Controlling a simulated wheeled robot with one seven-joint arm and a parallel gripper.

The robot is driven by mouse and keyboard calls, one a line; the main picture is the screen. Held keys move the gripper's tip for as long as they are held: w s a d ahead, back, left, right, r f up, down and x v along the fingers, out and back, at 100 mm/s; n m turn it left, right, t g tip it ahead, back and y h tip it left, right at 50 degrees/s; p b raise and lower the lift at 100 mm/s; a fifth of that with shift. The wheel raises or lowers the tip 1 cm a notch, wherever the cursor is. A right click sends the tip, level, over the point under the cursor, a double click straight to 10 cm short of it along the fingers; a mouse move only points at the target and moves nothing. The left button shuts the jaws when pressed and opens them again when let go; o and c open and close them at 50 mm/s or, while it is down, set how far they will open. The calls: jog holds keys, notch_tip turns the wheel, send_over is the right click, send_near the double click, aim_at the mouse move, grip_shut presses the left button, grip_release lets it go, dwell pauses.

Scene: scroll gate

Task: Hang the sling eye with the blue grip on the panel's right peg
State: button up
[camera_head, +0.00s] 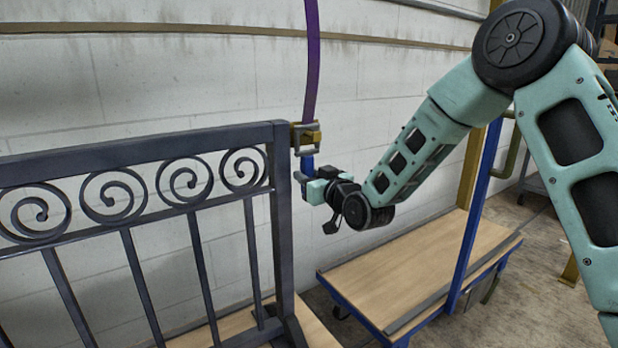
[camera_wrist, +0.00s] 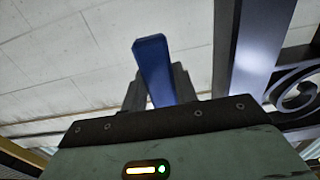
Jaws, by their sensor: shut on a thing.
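The dark panel (camera_head: 283,230) with scrolls stands at left. A brass-coloured fitting (camera_head: 308,135), at the place of the right peg, sits on the outer side of its right post near the top. The purple sling (camera_head: 311,60) hangs from above down to this fitting. The blue grip (camera_head: 308,163) shows just below it. My gripper (camera_head: 304,178) is shut on the blue grip, close beside the post. In the wrist view the blue grip (camera_wrist: 152,65) rises between my fingers, with the post (camera_wrist: 250,50) to the right, apart from them. Whether the eye is around the peg is hidden.
A cart (camera_head: 405,275) with a wooden deck and blue frame stands on the floor behind my arm. A pale block wall (camera_head: 180,80) rises behind the panel. The panel's scrolls (camera_wrist: 295,90) show at the right of the wrist view.

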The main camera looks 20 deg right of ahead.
dwell(0.3)
jog(key=o, duration=1.4)
notch_tip(320, 180, down, 12)
jog(key=b, duration=0.9)
jog(key=shift+r, duration=0.25)
jog(key=shift+s, duration=0.1)
jog(key=b+v, duration=0.1)
jog(key=v, duration=1)
jog(key=shift+b, duration=0.35)
jog(key=shift+r, duration=0.1)
dwell(1.4)
